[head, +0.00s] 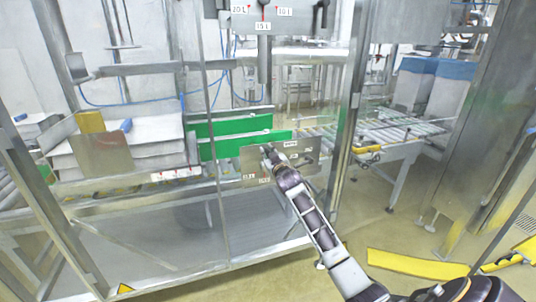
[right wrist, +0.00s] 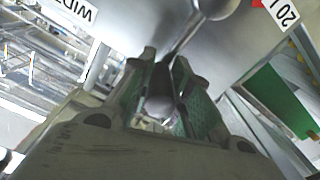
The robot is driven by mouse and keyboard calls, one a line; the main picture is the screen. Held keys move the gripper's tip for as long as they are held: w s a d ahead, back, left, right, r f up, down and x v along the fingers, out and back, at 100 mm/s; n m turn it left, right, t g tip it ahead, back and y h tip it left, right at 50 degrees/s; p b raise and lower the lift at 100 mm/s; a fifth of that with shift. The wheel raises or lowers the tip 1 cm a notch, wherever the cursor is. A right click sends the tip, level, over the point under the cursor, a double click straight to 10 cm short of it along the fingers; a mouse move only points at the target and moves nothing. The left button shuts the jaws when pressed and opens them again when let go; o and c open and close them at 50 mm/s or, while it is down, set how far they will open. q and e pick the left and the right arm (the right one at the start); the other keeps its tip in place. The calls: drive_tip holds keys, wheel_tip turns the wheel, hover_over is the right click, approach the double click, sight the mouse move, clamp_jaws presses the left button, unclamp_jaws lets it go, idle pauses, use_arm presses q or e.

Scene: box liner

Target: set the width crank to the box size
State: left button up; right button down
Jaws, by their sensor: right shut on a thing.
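The width crank's dark knob (right wrist: 160,100) sits between the two green-padded fingers of my right gripper (right wrist: 165,65), which is shut on it. The crank's metal arm (right wrist: 188,38) runs up to a round hub (right wrist: 216,7) on a plate with a partly cut "WIDT" label (right wrist: 72,10) and a "20 L" label (right wrist: 287,12). In the head view my right gripper (head: 268,151) is at the lower metal panel (head: 250,163), covering the crank; the panel's small labels are too blurred to read. My left gripper is out of view.
An upper plate (head: 293,22) carries 10 L, 15 L and 20 L marks and a dark handle (head: 323,12). Green guide boards (head: 230,126) and a white box (head: 122,150) stand behind the frame posts (head: 345,110). A roller conveyor (head: 395,121) is at right.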

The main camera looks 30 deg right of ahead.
use_arm(q)
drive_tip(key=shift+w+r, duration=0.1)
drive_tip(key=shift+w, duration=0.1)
drive_tip(key=shift+p, duration=0.3)
use_arm(e)
drive_tip(key=shift+d, duration=0.1)
